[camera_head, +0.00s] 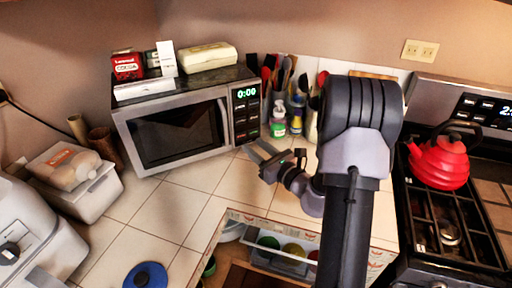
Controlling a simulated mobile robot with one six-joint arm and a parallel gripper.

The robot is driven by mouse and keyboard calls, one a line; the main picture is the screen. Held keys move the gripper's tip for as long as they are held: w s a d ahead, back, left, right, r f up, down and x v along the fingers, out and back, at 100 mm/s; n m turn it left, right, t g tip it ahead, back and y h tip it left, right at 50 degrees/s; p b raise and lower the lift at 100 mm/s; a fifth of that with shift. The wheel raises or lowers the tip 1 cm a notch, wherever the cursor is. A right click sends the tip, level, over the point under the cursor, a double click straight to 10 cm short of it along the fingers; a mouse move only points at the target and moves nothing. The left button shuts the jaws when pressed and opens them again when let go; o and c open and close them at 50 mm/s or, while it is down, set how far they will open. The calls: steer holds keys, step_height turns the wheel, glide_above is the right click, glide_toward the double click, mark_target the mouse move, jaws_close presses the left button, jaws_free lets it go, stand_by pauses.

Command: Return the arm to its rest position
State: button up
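My arm rises from the bottom right of the head view and bends over at the top, with its dark upper part in front of the back wall. My gripper (262,153) points left, over the tiled counter (178,216) and just in front of the right end of the microwave (180,132). Nothing shows held in it. Its fingers are small and dark here, so I cannot tell how far apart they are.
An open drawer (232,217) with bowls lies below my gripper. Bottles (278,122) and utensils stand behind it. A red kettle (440,160) sits on the stove (450,228) at right. A bread bag (64,166) lies on a white box at left.

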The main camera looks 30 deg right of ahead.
steer(key=a+r+n+g+y, duration=0.1)
steer(key=a+r+n+y, duration=0.2)
steer(key=a, duration=0.3)
steer(key=a+r+n+g+y, duration=0.2)
steer(key=a+r+n+y, duration=0.15)
steer(key=a, duration=0.35)
steer(key=s+a+r+n+g+y, duration=0.1)
steer(key=s+a+n+g+y, duration=0.1)
steer(key=s+a+n+g, duration=0.4)
steer(key=s+a+r+n+g+y, duration=0.1)
steer(key=s+a+n, duration=0.25)
steer(key=a, duration=0.55)
steer(key=s+a+f+n+g+h, duration=0.1)
steer(key=s+a+n+g+h, duration=0.1)
steer(key=s+n, duration=0.4)
steer(key=s+a+n+g+h, duration=0.1)
steer(key=s+n+g+h, duration=0.2)
steer(key=s, duration=0.5)
steer(key=s+d+r+n+t+h, duration=0.1)
steer(key=s+d+n+t+h, duration=0.1)
steer(key=s+d+n+h, duration=0.1)
steer(key=d+n+h, duration=0.1)
steer(key=d+n, duration=0.1)
steer(key=shift+n+t, duration=0.3)
steer(key=shift+t, duration=0.1)
